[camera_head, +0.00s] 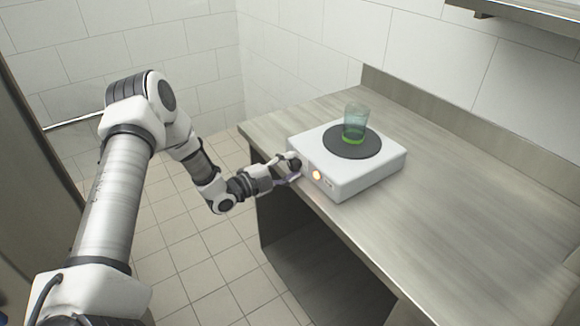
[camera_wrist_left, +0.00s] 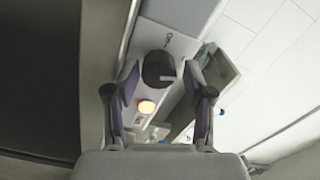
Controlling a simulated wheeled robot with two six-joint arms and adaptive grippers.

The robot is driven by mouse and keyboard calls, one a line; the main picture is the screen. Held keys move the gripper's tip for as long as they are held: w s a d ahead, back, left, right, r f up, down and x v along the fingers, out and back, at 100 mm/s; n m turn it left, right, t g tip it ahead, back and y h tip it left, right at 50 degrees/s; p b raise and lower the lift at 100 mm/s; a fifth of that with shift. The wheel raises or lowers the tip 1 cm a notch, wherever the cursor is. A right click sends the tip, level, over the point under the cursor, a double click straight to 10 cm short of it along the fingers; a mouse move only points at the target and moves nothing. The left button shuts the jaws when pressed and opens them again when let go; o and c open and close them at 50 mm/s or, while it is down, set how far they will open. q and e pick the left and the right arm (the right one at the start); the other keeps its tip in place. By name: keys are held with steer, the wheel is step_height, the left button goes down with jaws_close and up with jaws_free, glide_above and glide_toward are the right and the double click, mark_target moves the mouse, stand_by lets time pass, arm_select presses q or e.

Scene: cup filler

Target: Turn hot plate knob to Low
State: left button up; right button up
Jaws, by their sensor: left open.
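The white hot plate (camera_head: 365,182) with a round dark burner (camera_head: 341,150) sits near the left end of the metal counter. A glass (camera_head: 355,122) with green contents stands on the burner. An orange indicator lamp (camera_head: 316,175) glows on the front face and also shows in the left wrist view (camera_wrist_left: 146,107). The dark round knob (camera_wrist_left: 158,68) shows in the left wrist view, ahead of and between the fingers; its dial marks are too small to read. My left gripper (camera_head: 298,171) is open at the front face by the knob. I cannot tell whether the fingers touch the knob. My right gripper is out of view.
The metal counter (camera_head: 455,220) is clear to the right of the hot plate. A tiled wall stands behind it, with a shelf (camera_head: 530,22) at the upper right. Below the counter is an open dark space, and tiled floor lies at the left.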

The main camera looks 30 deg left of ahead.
arm_select(q)
steer(key=v, duration=0.8)
steer(key=shift+f, duration=0.1)
